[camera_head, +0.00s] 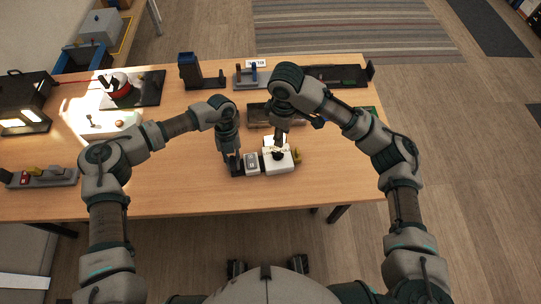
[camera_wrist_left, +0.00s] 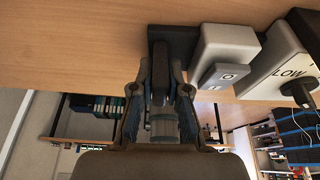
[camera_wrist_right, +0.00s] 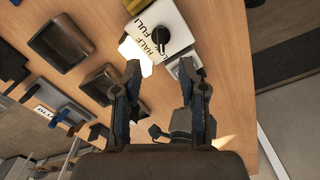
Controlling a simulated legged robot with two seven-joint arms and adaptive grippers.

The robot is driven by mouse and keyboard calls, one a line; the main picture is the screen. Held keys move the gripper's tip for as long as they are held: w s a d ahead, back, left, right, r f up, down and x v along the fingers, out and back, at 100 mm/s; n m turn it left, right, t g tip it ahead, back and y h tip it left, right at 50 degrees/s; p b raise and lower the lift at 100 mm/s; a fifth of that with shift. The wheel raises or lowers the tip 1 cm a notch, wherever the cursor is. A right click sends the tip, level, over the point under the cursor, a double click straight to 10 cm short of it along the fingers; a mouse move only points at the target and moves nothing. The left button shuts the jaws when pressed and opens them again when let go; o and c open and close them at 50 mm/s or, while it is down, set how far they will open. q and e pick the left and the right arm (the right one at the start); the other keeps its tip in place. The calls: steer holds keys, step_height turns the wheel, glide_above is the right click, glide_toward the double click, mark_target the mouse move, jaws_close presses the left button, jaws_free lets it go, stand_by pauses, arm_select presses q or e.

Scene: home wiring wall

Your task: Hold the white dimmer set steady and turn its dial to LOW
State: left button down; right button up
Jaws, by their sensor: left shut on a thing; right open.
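The white dimmer set lies near the table's front edge. Its dimmer box (camera_head: 279,161) carries a black dial, with a smaller white switch box (camera_head: 252,163) to its left and a dark block (camera_head: 237,168) at the left end. My left gripper (camera_wrist_left: 160,72) is shut on that dark block (camera_wrist_left: 172,36). The left wrist view shows the dial (camera_wrist_left: 298,89) and the word LOW on the box. My right gripper (camera_wrist_right: 160,72) is open and empty, apart from the dial (camera_wrist_right: 162,36). FULL and HALF read clearly there; LOW is partly hidden. I cannot tell the dial's exact setting.
A dark-framed tray (camera_head: 260,114) lies just behind the set. A dark blue holder (camera_head: 190,70), a black tray (camera_head: 335,75) and a red coil (camera_head: 117,84) stand farther back. A grey fixture (camera_head: 42,177) lies at the left. The table front is clear.

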stand_by(0.3)
arm_select(q)
steer(key=c, duration=1.1)
jaws_free()
steer(key=shift+r, duration=0.1)
